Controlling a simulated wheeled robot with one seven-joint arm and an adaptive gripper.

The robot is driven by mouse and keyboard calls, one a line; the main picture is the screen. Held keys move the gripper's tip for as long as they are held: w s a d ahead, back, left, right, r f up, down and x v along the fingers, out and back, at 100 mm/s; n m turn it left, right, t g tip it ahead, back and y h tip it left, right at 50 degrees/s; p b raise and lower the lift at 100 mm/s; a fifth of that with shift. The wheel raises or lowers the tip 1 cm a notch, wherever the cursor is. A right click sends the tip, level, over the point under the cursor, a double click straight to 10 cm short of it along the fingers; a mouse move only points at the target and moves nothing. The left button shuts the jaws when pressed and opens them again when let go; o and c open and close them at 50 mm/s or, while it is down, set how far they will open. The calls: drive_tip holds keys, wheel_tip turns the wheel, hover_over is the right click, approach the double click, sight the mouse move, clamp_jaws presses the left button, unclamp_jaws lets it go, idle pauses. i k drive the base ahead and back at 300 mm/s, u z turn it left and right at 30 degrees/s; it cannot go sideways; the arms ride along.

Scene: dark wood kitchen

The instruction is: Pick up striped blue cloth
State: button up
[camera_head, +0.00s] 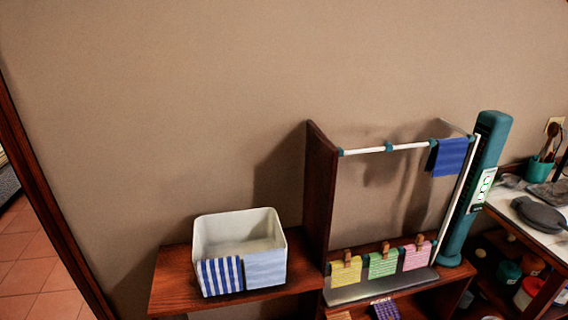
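A blue-and-white striped cloth (221,278) hangs over the front wall of a white open bin (203,236), on its left half. The stripes run up and down. A pale blue cloth (265,270) hangs beside it on the right half of the same wall; I cannot tell whether it has fine stripes. A darker blue cloth (449,158) hangs from the right end of a white rail, well apart from the bin. The bin looks empty where I see inside. My gripper is not in view.
The bin stands on a reddish wood shelf (170,281), left of a dark upright panel (318,190). Yellow (346,271), green (383,265) and pink (417,257) cards hang from clips right of it. A teal column (488,150) stands farther right. Wall space above the bin is clear.

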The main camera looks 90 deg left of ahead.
sight(218, 276)
drive_tip(key=u, duration=3.3)
drive_tip(key=i, duration=0.5)
drive_tip(key=k, duration=0.5)
drive_tip(key=u, duration=2.85)
drive_tip(key=k, duration=0.75)
drive_tip(key=z, duration=0.9)
